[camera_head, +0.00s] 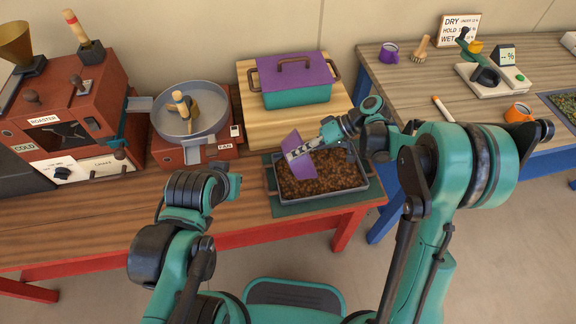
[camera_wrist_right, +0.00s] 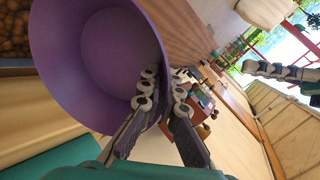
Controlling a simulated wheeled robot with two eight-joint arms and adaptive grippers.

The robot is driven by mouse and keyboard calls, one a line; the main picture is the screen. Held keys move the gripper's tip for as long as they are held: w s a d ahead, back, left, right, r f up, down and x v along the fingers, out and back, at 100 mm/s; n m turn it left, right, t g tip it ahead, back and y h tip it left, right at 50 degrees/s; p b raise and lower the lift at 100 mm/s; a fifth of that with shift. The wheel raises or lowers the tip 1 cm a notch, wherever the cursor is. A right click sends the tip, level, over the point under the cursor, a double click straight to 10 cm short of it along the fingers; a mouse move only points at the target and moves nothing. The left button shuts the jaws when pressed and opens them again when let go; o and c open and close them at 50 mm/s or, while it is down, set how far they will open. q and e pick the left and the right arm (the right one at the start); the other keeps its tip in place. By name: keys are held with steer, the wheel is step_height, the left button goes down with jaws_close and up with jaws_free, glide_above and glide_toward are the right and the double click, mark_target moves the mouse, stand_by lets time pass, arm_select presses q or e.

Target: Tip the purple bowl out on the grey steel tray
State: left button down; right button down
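The purple bowl (camera_head: 287,158) is tilted far onto its side above the left part of the grey steel tray (camera_head: 324,204). My right gripper (camera_head: 305,148) is shut on the bowl's wall, with one finger on each side of it. In the right wrist view the bowl (camera_wrist_right: 90,60) looks empty inside, and the gripper (camera_wrist_right: 165,90) pinches its rim. Brown beans (camera_head: 322,182) cover the tray floor. My left arm is folded at the left of the tray, and its fingers do not show.
A teal pot with a purple lid (camera_head: 293,80) stands on a wooden board behind the tray. A round fan cooler (camera_head: 190,108) and a red roaster (camera_head: 70,115) stand to the left. A second table (camera_head: 400,80) is at the right. The front left tabletop is clear.

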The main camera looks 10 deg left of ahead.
steer(key=shift+f, duration=0.1)
steer(key=shift+s+a+f+t+h+p, duration=0.2)
steer(key=shift+s+a+f+h+p, duration=0.1)
steer(key=shift+a+h, duration=0.2)
steer(key=shift+s+a+f+t+h+p, duration=0.25)
steer(key=shift+a+h, duration=0.15)
steer(key=shift+a, duration=0.2)
steer(key=shift+a+f+h, duration=0.25)
steer(key=shift+f+h, duration=0.2)
steer(key=shift+h, duration=0.05)
steer(key=a+f+h, duration=0.1)
steer(key=s+a+t+h+p, duration=0.1)
steer(key=shift+a+f+t+h, duration=0.1)
steer(key=shift+f+t+h, duration=0.15)
steer(key=shift+f+h, duration=0.1)
